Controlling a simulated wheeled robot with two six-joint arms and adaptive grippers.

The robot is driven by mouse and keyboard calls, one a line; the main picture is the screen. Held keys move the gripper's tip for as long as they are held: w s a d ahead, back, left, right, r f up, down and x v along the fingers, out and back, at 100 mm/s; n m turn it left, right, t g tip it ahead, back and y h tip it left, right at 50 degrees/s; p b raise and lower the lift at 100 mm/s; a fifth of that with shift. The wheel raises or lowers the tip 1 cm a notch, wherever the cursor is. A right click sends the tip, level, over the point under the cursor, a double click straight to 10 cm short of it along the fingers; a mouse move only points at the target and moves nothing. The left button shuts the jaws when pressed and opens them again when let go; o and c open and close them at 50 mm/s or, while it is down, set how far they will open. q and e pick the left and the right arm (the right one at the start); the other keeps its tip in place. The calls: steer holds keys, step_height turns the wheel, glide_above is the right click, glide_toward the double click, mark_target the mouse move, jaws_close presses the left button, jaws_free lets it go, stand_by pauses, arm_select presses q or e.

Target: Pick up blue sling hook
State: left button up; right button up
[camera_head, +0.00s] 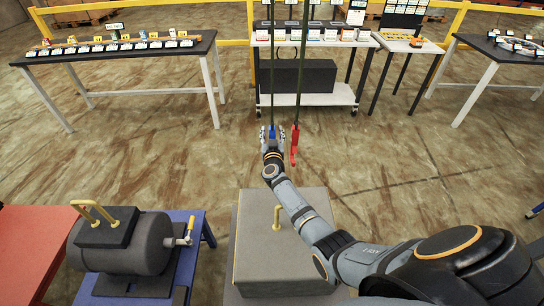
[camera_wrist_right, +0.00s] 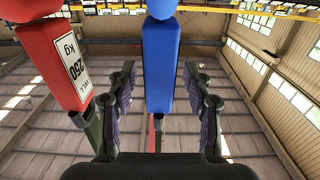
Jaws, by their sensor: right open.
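The blue sling hook (camera_head: 272,131) hangs at the end of a dark green sling (camera_head: 271,70) in the head view. My right gripper (camera_head: 272,138) is at the blue hook, partly hiding it. In the right wrist view the long blue body (camera_wrist_right: 160,60) hangs down between the two spread fingers of my right gripper (camera_wrist_right: 163,100), with gaps on both sides. The fingers are open and not closed on it. My left gripper is in neither view.
A red hook (camera_head: 294,148) hangs from a second sling just right of my gripper; its "250 kg" body (camera_wrist_right: 55,60) is close to the left finger. A grey box (camera_head: 265,250) with a yellow handle and a dark cylinder (camera_head: 130,245) stand in front. Tables line the back.

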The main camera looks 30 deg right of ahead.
steer(key=shift+r, duration=0.1)
steer(key=shift+c, duration=0.8)
jaws_close()
steer(key=shift+r, duration=0.25)
